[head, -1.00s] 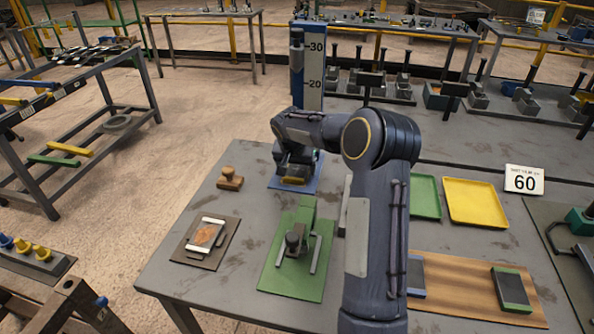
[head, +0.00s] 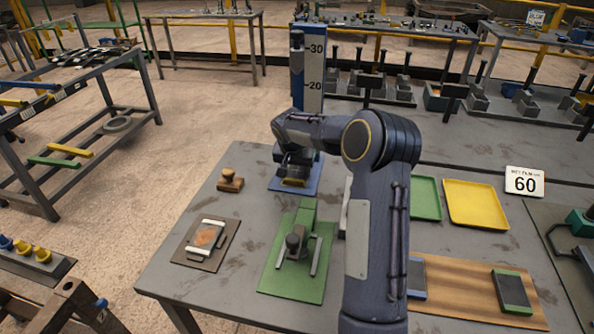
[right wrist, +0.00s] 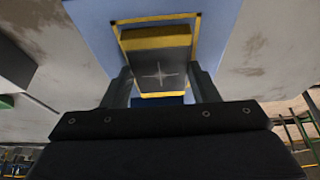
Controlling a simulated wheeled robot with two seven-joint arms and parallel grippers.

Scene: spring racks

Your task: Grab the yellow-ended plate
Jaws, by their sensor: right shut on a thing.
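The yellow-ended plate (right wrist: 158,68) is a dark grey block with a yellow end and a pale star mark on its face, seen in the right wrist view. My right gripper (right wrist: 161,88) is shut on it, with one finger on each side. In the head view the right gripper (head: 296,166) points down over the blue base (head: 308,187) of the height gauge, and the plate's yellow end (head: 293,183) shows below it. A yellow outline on the blue surface surrounds the plate. I cannot tell whether the plate touches the base. My left gripper is out of view.
The gauge column (head: 313,85) stands just behind the gripper. A green fixture (head: 318,262), a wooden stamp (head: 230,180) and a brown pad (head: 190,252) are nearby. Green (head: 427,190) and yellow (head: 478,222) trays and a wooden board (head: 455,290) lie right.

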